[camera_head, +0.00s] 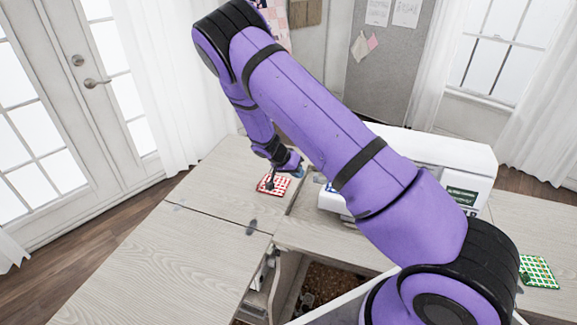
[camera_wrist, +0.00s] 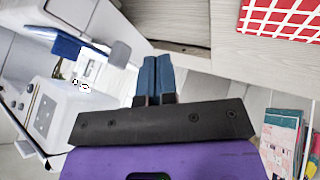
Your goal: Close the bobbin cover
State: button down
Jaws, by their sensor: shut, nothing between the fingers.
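The white sewing machine (camera_head: 430,150) stands on the cabinet, partly hidden behind my purple arm. In the wrist view its white body (camera_wrist: 62,120) fills the left side, with a blue piece (camera_wrist: 68,46) and a grey tab (camera_wrist: 120,53) near its base. I cannot tell which part is the bobbin cover or how far it is open. My gripper (camera_head: 299,172) is beside the left end of the machine, above the wooden top. In the wrist view its two blue fingers (camera_wrist: 154,78) are together, with nothing between them and apart from the machine.
A red checked cloth (camera_head: 273,185) lies on the wooden top (camera_head: 215,180) near my gripper. A green checked cloth (camera_head: 538,271) lies at the right. An open cabinet compartment (camera_head: 325,280) is in front of the machine. The left part of the top is mostly clear.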

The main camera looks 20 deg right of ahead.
jog(key=shift+s+d+r, duration=0.15)
jog(key=shift+s+d, duration=1)
jog(key=shift+s, duration=0.05)
jog(key=shift+s+d, duration=1.1)
jog(key=shift+s, duration=0.05)
